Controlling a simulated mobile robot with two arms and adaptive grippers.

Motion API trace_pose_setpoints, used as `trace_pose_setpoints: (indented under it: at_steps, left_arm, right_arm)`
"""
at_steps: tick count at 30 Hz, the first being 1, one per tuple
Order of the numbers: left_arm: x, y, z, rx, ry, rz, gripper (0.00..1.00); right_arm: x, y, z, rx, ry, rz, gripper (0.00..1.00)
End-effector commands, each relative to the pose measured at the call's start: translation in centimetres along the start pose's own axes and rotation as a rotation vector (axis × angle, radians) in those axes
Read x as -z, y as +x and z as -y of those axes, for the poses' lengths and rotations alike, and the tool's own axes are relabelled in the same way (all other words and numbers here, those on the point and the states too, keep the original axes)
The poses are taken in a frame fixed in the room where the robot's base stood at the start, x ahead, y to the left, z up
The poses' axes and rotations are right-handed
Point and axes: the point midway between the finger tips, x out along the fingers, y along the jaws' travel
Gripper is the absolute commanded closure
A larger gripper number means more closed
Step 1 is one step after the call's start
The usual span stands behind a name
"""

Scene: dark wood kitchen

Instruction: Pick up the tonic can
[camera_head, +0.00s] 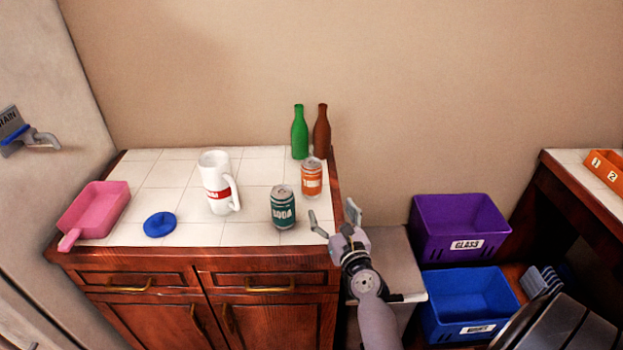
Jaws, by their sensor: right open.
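An orange can (312,178) with a white band, its label only partly legible and starting with T, stands upright on the white tiled counter (150,174) near its right edge. A green can (283,208) labelled SODA stands in front of it and to the left. My right gripper (333,219) is open and empty beyond the counter's right edge, in front of the orange can and to its right. It appears apart from both cans. My left gripper is not in view.
A green bottle (299,134) and a brown bottle (322,132) stand behind the orange can. A white mug (216,183), blue disc (160,224) and pink pan (95,209) are further left. A purple bin (458,222) and a blue bin (466,301) sit at right.

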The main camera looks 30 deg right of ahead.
Motion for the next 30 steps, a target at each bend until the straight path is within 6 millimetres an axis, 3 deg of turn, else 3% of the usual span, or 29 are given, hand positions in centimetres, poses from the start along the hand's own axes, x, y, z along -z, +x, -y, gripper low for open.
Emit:
trace_pose_setpoints:
  at_steps: [6, 12, 20, 30]
  left_arm:
    - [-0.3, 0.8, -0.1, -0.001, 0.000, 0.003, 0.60]
    - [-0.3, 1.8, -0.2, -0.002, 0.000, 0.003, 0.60]
    - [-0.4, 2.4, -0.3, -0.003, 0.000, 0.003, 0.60]
    - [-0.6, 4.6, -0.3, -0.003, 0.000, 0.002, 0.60]
  right_arm:
    - [0.0, 5.1, -0.1, -0.002, -0.003, 0.003, 0.27]
    - [0.1, 8.7, -0.1, -0.002, -0.006, 0.002, 0.27]
    - [0.2, 10.6, -0.2, -0.002, -0.006, 0.000, 0.27]
    - [0.5, 15.0, -0.6, -0.002, -0.007, 0.000, 0.27]
